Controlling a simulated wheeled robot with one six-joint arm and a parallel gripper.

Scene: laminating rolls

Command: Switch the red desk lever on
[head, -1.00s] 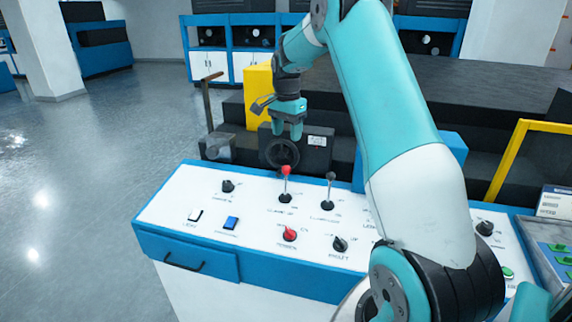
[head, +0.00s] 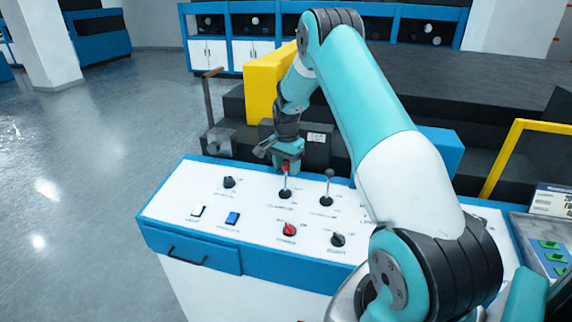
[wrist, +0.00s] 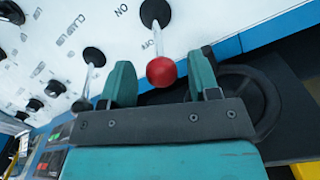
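The red desk lever (head: 285,187) stands on the white control panel (head: 190,180), with a thin shaft in a black round base and a red ball on top. In the wrist view the red ball (wrist: 161,72) sits between the two teal fingers, with gaps on both sides. An "OFF" marking shows beside the shaft and an "ON" marking farther up. My gripper (head: 287,165) is open around the ball, pointing down; it also shows in the wrist view (wrist: 160,83). In the head view the fingers partly hide the ball.
A grey-knobbed lever (head: 328,188) stands just to the right. A red rotary knob (head: 290,229) and a black knob (head: 338,240) are nearer the front. A black handwheel (wrist: 245,100) is behind the panel's blue edge. My arm hides the panel's right part.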

